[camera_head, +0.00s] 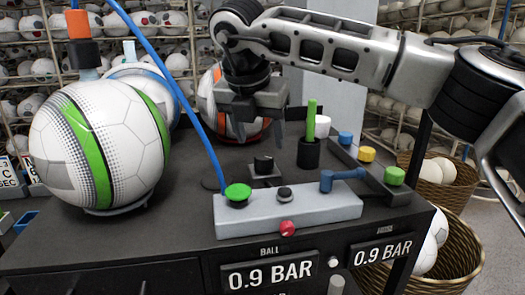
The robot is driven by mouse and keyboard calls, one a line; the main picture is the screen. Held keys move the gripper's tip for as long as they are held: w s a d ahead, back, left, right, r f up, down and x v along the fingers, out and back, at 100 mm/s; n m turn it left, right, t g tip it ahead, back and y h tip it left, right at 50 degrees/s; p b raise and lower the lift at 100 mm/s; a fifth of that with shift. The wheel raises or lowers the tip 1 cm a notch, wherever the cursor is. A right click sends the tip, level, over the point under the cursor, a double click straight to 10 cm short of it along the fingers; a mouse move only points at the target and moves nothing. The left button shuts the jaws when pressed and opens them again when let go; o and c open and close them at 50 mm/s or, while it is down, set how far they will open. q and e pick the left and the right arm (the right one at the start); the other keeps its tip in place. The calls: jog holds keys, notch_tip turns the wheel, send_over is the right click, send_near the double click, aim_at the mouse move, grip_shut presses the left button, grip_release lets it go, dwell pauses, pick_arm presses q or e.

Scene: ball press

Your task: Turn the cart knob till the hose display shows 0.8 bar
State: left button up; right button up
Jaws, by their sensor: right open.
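My right gripper (261,138) comes in from the upper right and points down, open and empty, with its fingertips just above and behind a black knob (264,164) on a small square base on the cart top. It appears apart from the knob. The right display (382,252) on the cart front reads 0.9 BAR; its small label is hard to read. The left display (270,273), labelled BALL, also reads 0.9 BAR. My left gripper is out of view.
A grey valve block (318,212) carries a green cap, a dark knob, a blue lever and a red knob (287,229). A blue hose (180,85) arches over to it. A white and green ball (75,150) stands left. A black cup (309,154) holds a green stick.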

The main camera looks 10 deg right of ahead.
aim_at(263, 157)
jog(key=shift+x, duration=2.7)
jog(key=c, duration=1)
